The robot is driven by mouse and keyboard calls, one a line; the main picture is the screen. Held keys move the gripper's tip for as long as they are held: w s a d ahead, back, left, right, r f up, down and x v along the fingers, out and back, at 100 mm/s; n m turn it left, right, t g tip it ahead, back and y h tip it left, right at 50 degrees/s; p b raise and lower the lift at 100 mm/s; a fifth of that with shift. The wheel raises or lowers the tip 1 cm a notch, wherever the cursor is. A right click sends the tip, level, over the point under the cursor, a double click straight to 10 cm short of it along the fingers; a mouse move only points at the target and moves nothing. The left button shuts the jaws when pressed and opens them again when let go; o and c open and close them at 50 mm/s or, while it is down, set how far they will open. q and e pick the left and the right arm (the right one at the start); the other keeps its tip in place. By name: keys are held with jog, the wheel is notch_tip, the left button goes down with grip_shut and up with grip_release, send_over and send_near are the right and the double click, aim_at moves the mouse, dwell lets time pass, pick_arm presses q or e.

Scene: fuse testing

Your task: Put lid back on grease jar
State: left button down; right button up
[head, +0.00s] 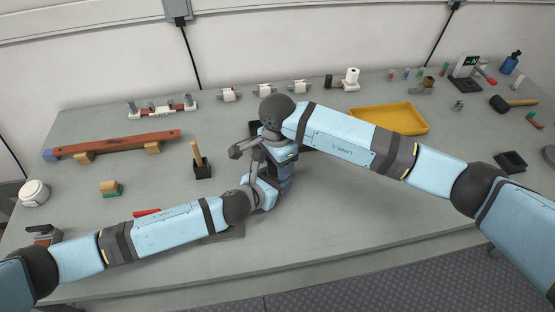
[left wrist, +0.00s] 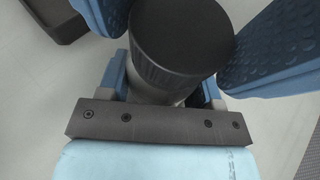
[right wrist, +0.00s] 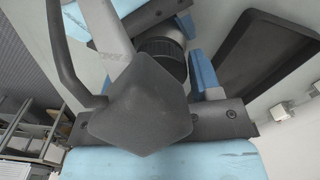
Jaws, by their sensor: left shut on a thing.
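The grease jar's black ribbed lid (left wrist: 180,40) sits over a grey jar body (left wrist: 155,95) in the left wrist view. The lid also shows in the right wrist view (right wrist: 165,48). My left gripper (head: 266,188) is shut on the jar body. My right gripper (head: 276,165) comes from above, its blue fingers on both sides of the lid. I cannot tell whether they press on it. The lid looks on or just above the jar; the seam is hidden. In the head view my arms hide most of the jar.
A dark tray (right wrist: 265,65) lies close by. A black holder with a wooden-handled tool (head: 199,165) stands to the left. A yellow tray (head: 395,118) is behind my right arm. The front right of the bench is clear.

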jog(key=c, duration=0.6)
jog(key=m, duration=0.3)
jog(key=o, duration=1)
jog(key=shift+r, duration=2.25)
